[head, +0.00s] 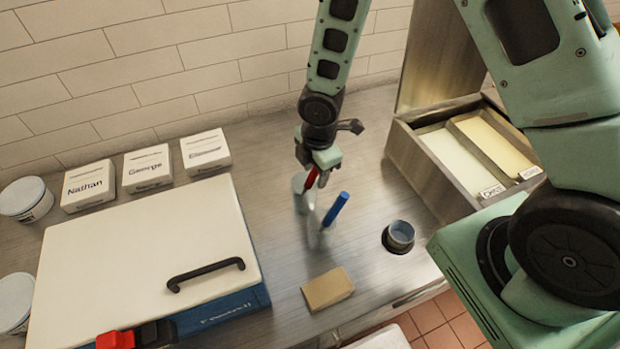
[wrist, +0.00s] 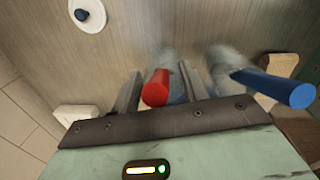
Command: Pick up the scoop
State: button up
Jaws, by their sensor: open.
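Two tools with coloured handles stand on the steel counter, and I cannot tell for sure which one is the scoop. The red handle (head: 311,178) is at my gripper (head: 317,172) in the head view. In the wrist view the red handle (wrist: 155,90) points up between the two open fingers (wrist: 160,84), with no clear grip on it. The blue handle (head: 336,208) leans just right of it, and in the wrist view the blue handle (wrist: 285,90) lies outside the right finger. The greyish lower ends of both tools are blurred.
A tan block (head: 327,289) and a small round cup (head: 400,235) are nearby. A white-lidded chest (head: 130,250) is left, with labelled white boxes (head: 148,168) behind it. A metal bin (head: 425,175) with two compartments is right. Bare counter (head: 265,150) lies behind my gripper.

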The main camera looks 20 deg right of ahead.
jog(key=shift+s+f, duration=0.1)
jog(key=shift+f, duration=0.2)
jog(key=shift+c, duration=0.2)
jog(key=c, duration=0.9)
jog(key=shift+o, duration=0.2)
jog(key=shift+r, duration=0.2)
grip_shut()
notch_tip(320, 180, up, 10)
jog(key=shift+f+b, duration=0.15)
jog(key=shift+b, duration=0.25)
